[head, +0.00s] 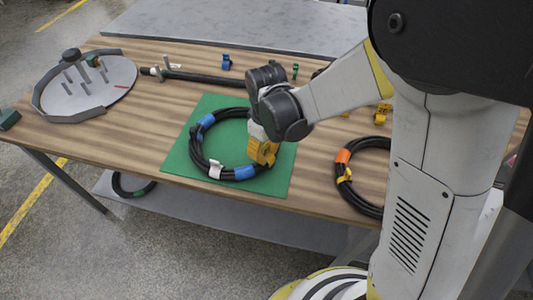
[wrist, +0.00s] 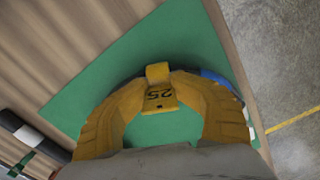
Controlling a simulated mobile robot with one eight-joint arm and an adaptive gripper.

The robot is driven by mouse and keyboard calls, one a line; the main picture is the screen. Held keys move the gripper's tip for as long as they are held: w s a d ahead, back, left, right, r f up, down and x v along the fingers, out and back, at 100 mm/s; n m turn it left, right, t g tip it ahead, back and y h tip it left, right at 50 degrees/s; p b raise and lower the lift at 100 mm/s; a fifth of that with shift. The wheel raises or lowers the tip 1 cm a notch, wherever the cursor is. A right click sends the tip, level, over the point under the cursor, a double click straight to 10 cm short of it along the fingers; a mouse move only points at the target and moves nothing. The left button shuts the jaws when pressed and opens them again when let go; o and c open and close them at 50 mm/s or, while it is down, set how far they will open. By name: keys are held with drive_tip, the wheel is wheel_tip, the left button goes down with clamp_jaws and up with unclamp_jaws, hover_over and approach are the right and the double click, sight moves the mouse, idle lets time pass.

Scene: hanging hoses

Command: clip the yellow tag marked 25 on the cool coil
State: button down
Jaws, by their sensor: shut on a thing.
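My gripper (head: 263,152) has yellow fingers and is shut on a small yellow tag marked 25 (wrist: 160,95). The tag shows between the fingertips in the wrist view. I cannot tell it from the fingers in the head view. The gripper is at the right side of a black coil with blue bands (head: 197,150), which lies on a green mat (head: 279,180). A white tag (head: 215,169) is on this coil's front left. In the wrist view a blue band (wrist: 215,76) shows beside the right finger. I cannot tell whether the yellow tag touches the hose.
A coil with an orange band (head: 343,156) and a yellow tag lies to the right, partly behind my arm. A round grey board with pegs (head: 105,85) stands at the left. A straight black hose (head: 205,77) and small blue clips (head: 226,62) lie at the back.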

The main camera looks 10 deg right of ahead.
drive_tip(key=shift+s+f+b, duration=0.2)
drive_tip(key=shift+f+b, duration=0.15)
drive_tip(key=shift+f, duration=0.25)
idle(0.3)
drive_tip(key=c, duration=0.9)
unclamp_jaws()
drive_tip(key=shift+d, duration=0.1)
drive_tip(key=shift+o, duration=0.2)
drive_tip(key=shift+w, duration=0.1)
wheel_tip(320, 180, up, 12)
drive_tip(key=shift+r, duration=0.15)
